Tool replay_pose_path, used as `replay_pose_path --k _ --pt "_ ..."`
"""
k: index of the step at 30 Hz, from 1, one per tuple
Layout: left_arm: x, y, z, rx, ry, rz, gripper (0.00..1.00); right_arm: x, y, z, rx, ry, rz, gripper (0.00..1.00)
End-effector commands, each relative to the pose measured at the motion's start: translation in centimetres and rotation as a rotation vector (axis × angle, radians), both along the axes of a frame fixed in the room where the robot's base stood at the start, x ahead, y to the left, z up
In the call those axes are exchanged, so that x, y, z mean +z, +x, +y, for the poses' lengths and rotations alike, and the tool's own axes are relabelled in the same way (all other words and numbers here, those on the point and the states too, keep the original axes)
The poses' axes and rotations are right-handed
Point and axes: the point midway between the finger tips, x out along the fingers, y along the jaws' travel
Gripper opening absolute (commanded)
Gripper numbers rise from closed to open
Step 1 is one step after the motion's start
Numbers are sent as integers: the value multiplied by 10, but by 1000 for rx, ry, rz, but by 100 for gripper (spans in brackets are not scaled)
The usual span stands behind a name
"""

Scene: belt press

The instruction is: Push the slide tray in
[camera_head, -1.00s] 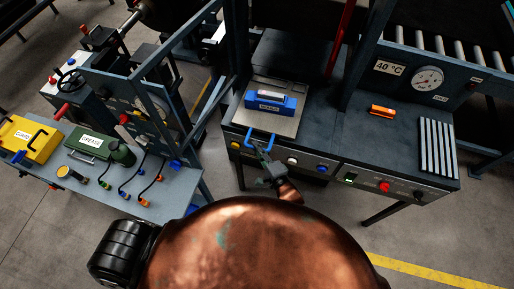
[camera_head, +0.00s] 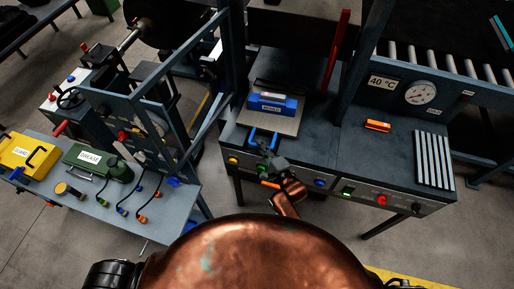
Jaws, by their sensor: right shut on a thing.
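The slide tray (camera_head: 285,124) is a pale flat plate on the dark bench, with a blue handle (camera_head: 253,136) at its front edge. A blue block labelled MOULD (camera_head: 271,104) rests on the tray. My right gripper (camera_head: 264,148) is shut on the blue handle, at the front of the tray, and partly covers it. My left gripper is not in view.
The dark bench (camera_head: 340,140) has buttons along its front. An orange object (camera_head: 377,125) and a ribbed plate (camera_head: 434,160) lie to the right. A red upright bar (camera_head: 337,55) and blue-grey frame posts stand near the tray. A side table (camera_head: 160,195) at left holds a yellow case (camera_head: 25,152).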

Motion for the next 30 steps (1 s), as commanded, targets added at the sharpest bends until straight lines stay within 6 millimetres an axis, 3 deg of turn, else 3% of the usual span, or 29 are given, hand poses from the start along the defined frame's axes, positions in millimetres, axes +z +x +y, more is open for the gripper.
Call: replay_pose_path --k 3,8,19,30 --pt "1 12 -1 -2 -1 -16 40 -1 0 -1 -2 -2 1 17" --pt "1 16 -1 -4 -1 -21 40 -1 0 0 1 -1 0 28" --pt "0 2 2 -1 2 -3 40 1 -5 -3 1 -1 -1 28" --pt "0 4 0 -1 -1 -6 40 10 -61 -42 0 -1 2 28"
